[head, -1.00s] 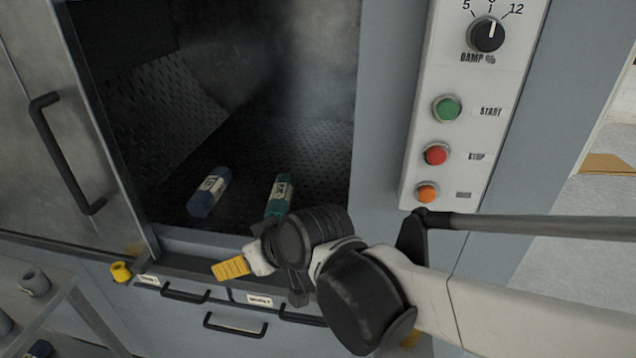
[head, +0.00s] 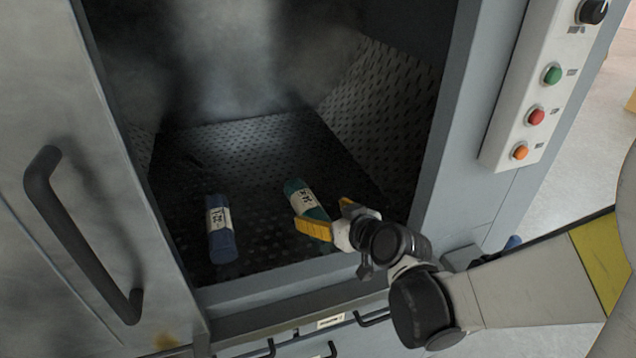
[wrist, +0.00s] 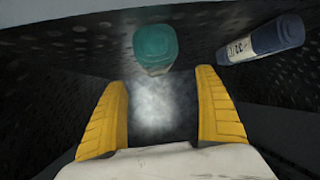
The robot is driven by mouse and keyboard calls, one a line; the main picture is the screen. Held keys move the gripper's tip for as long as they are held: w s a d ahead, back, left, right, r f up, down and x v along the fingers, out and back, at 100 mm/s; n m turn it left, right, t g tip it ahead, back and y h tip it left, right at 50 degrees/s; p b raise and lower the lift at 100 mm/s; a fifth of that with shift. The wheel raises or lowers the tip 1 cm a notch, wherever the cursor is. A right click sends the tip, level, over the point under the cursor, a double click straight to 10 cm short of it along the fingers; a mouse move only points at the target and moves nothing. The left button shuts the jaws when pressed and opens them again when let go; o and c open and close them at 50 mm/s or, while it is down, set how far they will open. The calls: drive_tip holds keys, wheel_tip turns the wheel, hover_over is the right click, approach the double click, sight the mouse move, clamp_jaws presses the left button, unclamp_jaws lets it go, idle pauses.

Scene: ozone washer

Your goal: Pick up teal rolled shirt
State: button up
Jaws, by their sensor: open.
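The teal rolled shirt (head: 296,189) lies on the perforated floor inside the washer chamber, with a white label band around it. In the wrist view its teal end (wrist: 155,48) shows ahead of the fingertips, roughly centred between them. My gripper (head: 328,216) is open, with yellow fingers, at the chamber's front opening, close to the near end of the teal roll. In the wrist view my gripper (wrist: 162,105) has nothing between its fingers. In the head view a yellow finger overlaps the roll's lower end, so I cannot tell whether they touch.
A blue rolled shirt (head: 220,230) with a white label lies to the left on the same floor; it also shows at the upper right in the wrist view (wrist: 262,42). The chamber's front sill (head: 270,290) runs below my gripper. The open door with a black handle (head: 80,235) stands left.

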sight(314, 209)
drive_tip(key=b+x, duration=0.1)
drive_tip(key=x, duration=0.4)
drive_tip(key=shift+w+f+b, duration=0.15)
drive_tip(key=shift+w+b, duration=0.1)
drive_tip(key=shift+b, duration=0.05)
drive_tip(key=b+x, duration=0.2)
drive_tip(key=x, duration=0.3)
drive_tip(key=shift+d+f, duration=0.15)
drive_tip(key=c, duration=1.5)
